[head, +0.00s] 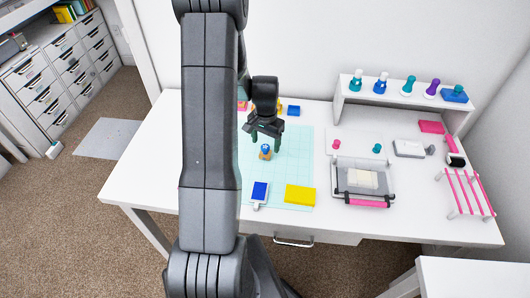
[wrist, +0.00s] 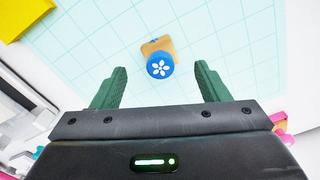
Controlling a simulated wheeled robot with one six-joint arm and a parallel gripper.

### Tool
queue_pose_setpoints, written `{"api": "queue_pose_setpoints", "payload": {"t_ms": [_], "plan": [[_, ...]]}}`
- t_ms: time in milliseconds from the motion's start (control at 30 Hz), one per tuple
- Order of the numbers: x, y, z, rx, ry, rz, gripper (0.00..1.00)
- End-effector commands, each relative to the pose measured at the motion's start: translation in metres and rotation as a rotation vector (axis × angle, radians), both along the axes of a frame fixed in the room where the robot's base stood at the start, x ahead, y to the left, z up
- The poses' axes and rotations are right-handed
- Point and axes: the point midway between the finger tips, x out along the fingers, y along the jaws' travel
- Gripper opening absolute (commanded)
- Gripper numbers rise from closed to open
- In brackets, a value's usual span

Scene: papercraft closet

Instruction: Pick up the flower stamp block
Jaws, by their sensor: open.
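The flower stamp block (head: 265,152) stands on the light teal cutting mat (head: 295,160). It is a wooden block with a round blue top. In the wrist view the stamp block (wrist: 160,65) shows a white flower on its blue top. It lies ahead of and between the fingertip lines of my gripper (wrist: 160,80). In the head view my gripper (head: 265,140) hangs above and close to the block, and my arm hides part of the mat. The green fingers are open, with nothing between them that I can see touching.
A blue ink pad (head: 260,191) and a yellow block (head: 300,195) lie at the mat's front. A small press (head: 362,182) stands right of the mat. A white shelf (head: 400,97) with several colored stamps stands behind. The mat around the stamp block is clear.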

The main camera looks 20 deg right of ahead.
Motion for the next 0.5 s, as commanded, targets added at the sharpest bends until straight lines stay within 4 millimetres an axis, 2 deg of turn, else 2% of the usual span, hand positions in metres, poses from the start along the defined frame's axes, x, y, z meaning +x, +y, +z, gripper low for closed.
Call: {"api": "queue_pose_setpoints", "payload": {"t_ms": [300,500], "plan": [[-0.001,0.003,-0.038,0.001,0.003,0.000,0.68],[-0.001,0.002,-0.047,0.001,0.001,0.000,0.68]]}}
